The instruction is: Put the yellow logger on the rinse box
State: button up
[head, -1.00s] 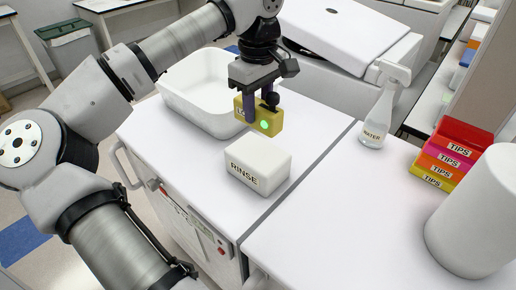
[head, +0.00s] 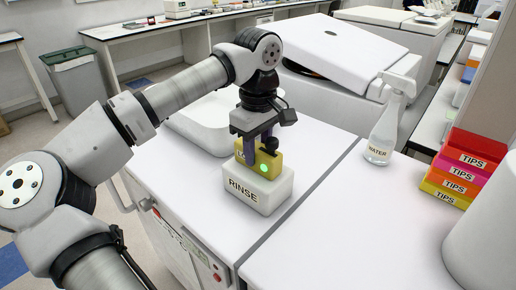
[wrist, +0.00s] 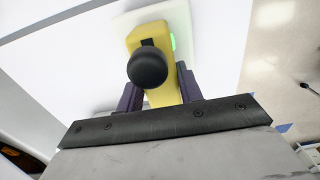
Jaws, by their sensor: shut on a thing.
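The yellow logger (head: 266,161) has a black knob and a green light on its front. It is upright at the top of the white rinse box (head: 258,190), which is labelled RINSE and stands on the white bench top. The logger looks to be touching the box top or just above it. My gripper (head: 260,151) is shut on the logger from above. In the wrist view my gripper (wrist: 158,95) has a finger on each side of the yellow logger (wrist: 154,38), and the pale box (wrist: 178,22) shows behind it.
A white tub (head: 205,122) stands behind the rinse box at the left. A WATER wash bottle (head: 384,135), coloured TIPS boxes (head: 455,182) and a white cylinder (head: 485,245) stand at the right. The bench between is clear.

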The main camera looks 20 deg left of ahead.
aim_at(258, 147)
jog(key=o, duration=1)
jog(key=shift+o, duration=0.2)
notch_tip(258, 147, up, 12)
jog(key=shift+r, duration=0.15)
